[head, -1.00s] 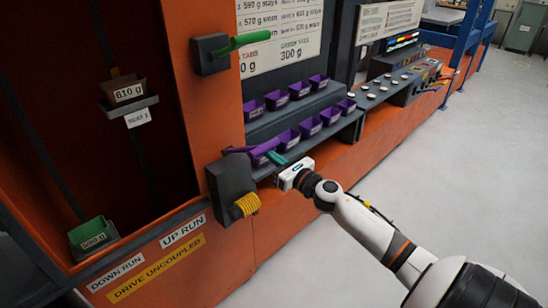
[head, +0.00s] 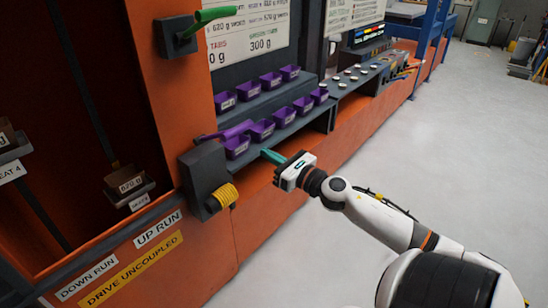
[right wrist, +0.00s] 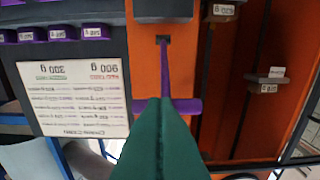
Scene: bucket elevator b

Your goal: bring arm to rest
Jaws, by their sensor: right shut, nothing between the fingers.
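My right gripper (head: 267,154) has teal fingers pressed together, with nothing between them. In the head view it hangs in front of the shelf of purple bins, to the right of the dark box with the purple lever (head: 226,132). The gripper is apart from the lever. The right wrist view shows the shut fingers (right wrist: 160,102) in front of the purple lever (right wrist: 165,70). My right arm comes in from the lower right, bent. My left gripper is in neither view.
The orange elevator housing (head: 152,110) stands at left with buckets in its shaft, one bucket (head: 128,182) low down. A green lever (head: 205,20) sticks out above. Purple bins (head: 262,128) line the shelf.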

